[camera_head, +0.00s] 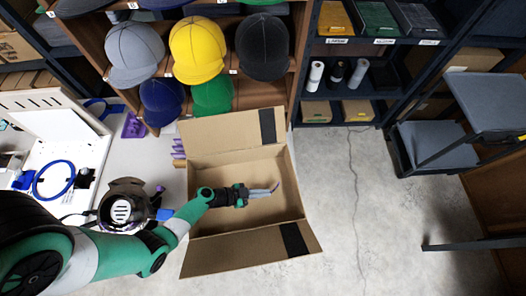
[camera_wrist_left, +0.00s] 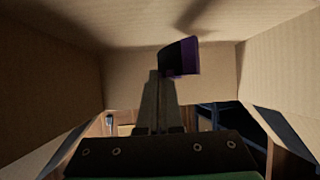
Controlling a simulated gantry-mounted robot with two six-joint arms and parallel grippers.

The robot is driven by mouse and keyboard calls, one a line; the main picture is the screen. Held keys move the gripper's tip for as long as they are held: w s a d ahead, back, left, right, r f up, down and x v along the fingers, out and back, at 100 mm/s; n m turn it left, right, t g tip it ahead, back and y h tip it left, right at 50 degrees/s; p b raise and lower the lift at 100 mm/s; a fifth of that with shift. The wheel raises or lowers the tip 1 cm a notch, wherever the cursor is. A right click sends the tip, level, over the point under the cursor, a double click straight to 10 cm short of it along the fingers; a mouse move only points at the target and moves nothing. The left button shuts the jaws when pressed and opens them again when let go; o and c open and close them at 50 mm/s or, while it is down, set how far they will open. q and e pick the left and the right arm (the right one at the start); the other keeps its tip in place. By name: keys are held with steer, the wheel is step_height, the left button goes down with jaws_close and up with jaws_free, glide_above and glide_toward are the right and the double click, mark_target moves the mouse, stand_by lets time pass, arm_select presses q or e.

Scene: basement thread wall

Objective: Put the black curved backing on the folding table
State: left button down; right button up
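My left gripper (camera_head: 268,190) reaches into the open cardboard box and points to the right. Its fingers are close together in the left wrist view (camera_wrist_left: 158,95). A small dark curved piece with a purple side, which looks like the black curved backing (camera_wrist_left: 180,57), is at the fingertips. In the head view, only a small purplish bit of the backing (camera_head: 275,186) shows at the tips. A white table (camera_head: 110,170), which seems to be the folding table, stands left of the box. My right gripper is not in view.
The cardboard box (camera_head: 240,159) has raised walls and spread flaps around the gripper. The white table holds a blue cable ring (camera_head: 53,180), a round metallic device (camera_head: 124,207) and purple parts (camera_head: 133,126). Cap shelves stand behind; concrete floor (camera_head: 345,200) is clear at right.

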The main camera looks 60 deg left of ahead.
arm_select(q)
steer(key=shift+f+b, duration=1.1)
steer(key=shift+f, duration=0.7)
steer(key=c, duration=1.1)
jaws_free()
steer(key=shift+r, duration=0.1)
steer(key=p+v, duration=0.2)
steer(key=v, duration=0.3)
steer(key=shift+s+a+r, duration=0.15)
steer(key=shift+s+r, duration=0.05)
steer(key=p, duration=0.2)
steer(key=r+p, duration=0.1)
steer(key=p, duration=0.1)
steer(key=shift+s+a, duration=0.2)
steer(key=shift+s, duration=0.15)
steer(key=shift+s+p, duration=0.4)
steer(key=shift+p, duration=0.1)
steer(key=shift+f, duration=0.1)
